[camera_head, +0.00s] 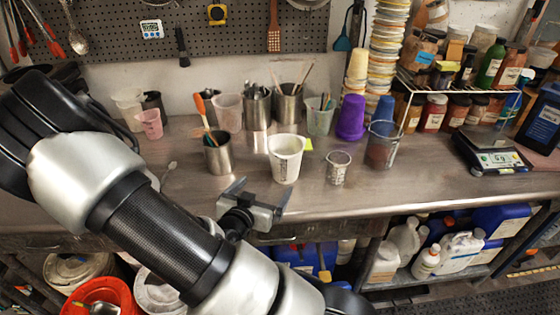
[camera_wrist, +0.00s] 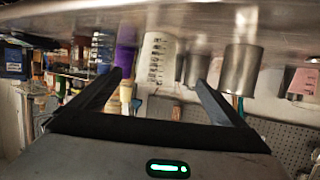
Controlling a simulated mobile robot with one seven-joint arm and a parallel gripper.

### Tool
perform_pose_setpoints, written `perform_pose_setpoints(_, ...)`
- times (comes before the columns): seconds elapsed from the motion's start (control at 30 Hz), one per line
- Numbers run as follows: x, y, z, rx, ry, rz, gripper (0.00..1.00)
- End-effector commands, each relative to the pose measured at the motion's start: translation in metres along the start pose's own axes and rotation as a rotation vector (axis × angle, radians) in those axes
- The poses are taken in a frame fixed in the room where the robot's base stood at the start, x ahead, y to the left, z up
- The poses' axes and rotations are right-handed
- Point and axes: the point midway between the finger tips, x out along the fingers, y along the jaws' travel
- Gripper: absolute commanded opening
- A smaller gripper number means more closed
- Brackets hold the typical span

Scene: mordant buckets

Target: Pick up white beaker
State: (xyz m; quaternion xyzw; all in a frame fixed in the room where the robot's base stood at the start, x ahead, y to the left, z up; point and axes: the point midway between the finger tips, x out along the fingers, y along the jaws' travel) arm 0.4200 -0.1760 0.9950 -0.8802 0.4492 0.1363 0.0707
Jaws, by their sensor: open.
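The white beaker (camera_head: 286,162) stands upright on the metal counter, near its front edge, with dark markings on its side. In the wrist view, which is upside down, the white beaker (camera_wrist: 156,60) shows between and beyond the two fingers. My gripper (camera_head: 262,196) is at the counter's front edge, just in front of and slightly left of the beaker. The wrist view shows my gripper (camera_wrist: 159,80) with its fingers wide apart and nothing held. The beaker looks apart from the fingers.
A small clear cup (camera_head: 338,168) stands right of the beaker, and a metal pot with tools (camera_head: 218,154) stands to its left. A larger clear beaker (camera_head: 381,145) is farther right. Tool-filled containers stand behind. A digital scale (camera_head: 492,155) sits at the right.

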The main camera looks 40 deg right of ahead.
Motion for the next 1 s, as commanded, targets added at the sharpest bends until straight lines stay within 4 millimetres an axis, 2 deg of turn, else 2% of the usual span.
perform_pose_setpoints(0.5,0.029,0.001,0.007,0.004,0.009,0.000,0.95)
perform_pose_setpoints(0.53,0.037,0.002,0.002,0.000,0.011,0.005,0.95)
perform_pose_setpoints(0.8,0.096,0.002,0.000,-0.003,0.010,0.004,0.95)
perform_pose_setpoints(1.0,0.119,0.001,-0.001,-0.003,0.009,0.001,0.95)
